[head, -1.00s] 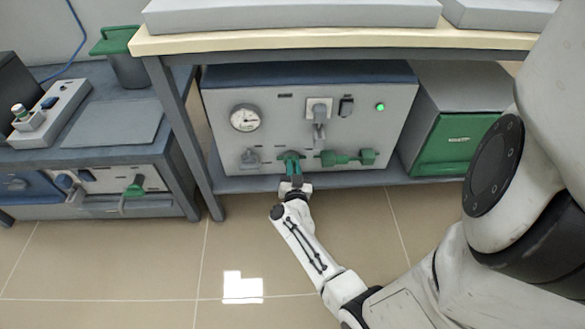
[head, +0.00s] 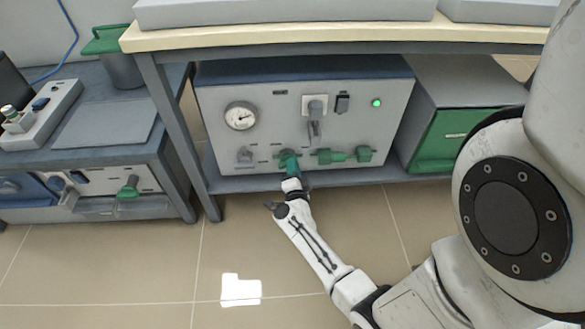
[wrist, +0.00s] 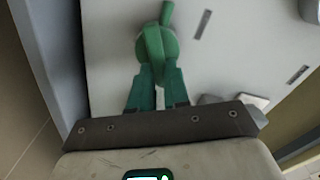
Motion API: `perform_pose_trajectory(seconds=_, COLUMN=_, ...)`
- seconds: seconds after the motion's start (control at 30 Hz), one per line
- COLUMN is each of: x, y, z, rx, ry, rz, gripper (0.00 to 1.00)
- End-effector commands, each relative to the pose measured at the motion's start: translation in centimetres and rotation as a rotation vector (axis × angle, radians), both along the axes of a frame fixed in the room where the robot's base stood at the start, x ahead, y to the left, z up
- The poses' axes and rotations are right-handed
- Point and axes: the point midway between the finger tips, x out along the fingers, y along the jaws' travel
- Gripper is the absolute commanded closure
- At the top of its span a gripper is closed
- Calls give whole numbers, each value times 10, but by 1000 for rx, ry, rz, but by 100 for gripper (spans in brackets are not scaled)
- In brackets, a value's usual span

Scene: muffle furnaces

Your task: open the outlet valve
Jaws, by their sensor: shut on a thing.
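A green valve handle (head: 288,157) sits low on the front of a grey panel box under the bench. In the wrist view the same handle (wrist: 158,48) sticks out from the panel, with a narrow tip pointing up. My gripper (head: 290,174) reaches it from below and in front. In the wrist view my gripper's two green fingers (wrist: 157,82) are shut on the handle, one on each side. The fingers hide part of the handle and its base. No label naming the valve is readable.
The panel also carries a second green valve (head: 345,156) close on the right, a grey fitting (head: 244,155) on the left, a round gauge (head: 240,116) and a lit green lamp (head: 376,103). A bench leg (head: 180,135) stands left. The floor in front is clear.

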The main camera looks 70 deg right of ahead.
Motion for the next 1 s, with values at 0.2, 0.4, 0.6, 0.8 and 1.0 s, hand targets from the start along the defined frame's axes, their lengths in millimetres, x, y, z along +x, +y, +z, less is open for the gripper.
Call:
perform_pose_trajectory(seconds=0.2, x=0, y=1, z=-5, rx=72, ry=-174, rz=3, gripper=100)
perform_pose_trajectory(seconds=0.4, x=-1, y=0, z=-7, rx=126, ry=-299, rz=2, gripper=100)
perform_pose_trajectory(seconds=0.6, x=-2, y=0, z=-8, rx=159, ry=-381, rz=1, gripper=100)
perform_pose_trajectory(seconds=0.8, x=-2, y=0, z=-9, rx=177, ry=-421, rz=0, gripper=100)
perform_pose_trajectory(seconds=1.0, x=-2, y=0, z=-9, rx=181, ry=-433, rz=-1, gripper=100)
